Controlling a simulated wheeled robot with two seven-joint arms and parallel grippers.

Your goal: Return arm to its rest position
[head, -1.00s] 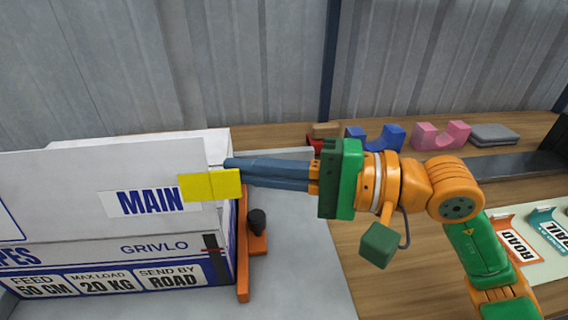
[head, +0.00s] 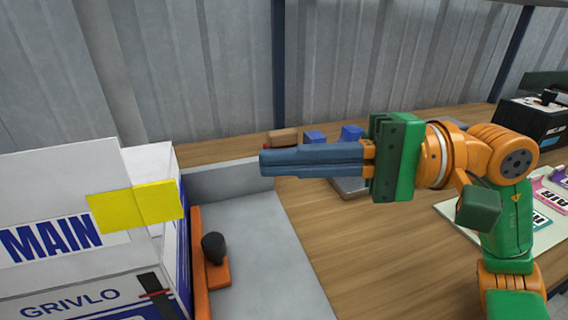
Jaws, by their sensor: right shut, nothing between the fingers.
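My right gripper (head: 268,162) is shut and empty. Its blue-grey fingers point left and lie together, in the air over the far end of the grey tray. It is apart from the white box (head: 60,200) marked MAIN at the left. A yellow piece (head: 137,207) sits on the box's upper right corner, bent over the edge. My right arm (head: 500,155), orange and green, comes in from the lower right. My left gripper is not in view.
The grey tray (head: 265,255) holds the box beside an orange bracket (head: 199,270) with a black knob (head: 214,247). Small blocks, one brown (head: 283,138), stand behind the gripper. Colored cards lie on a pale mat (head: 455,214) at right. A black machine (head: 535,125) stands at the far right.

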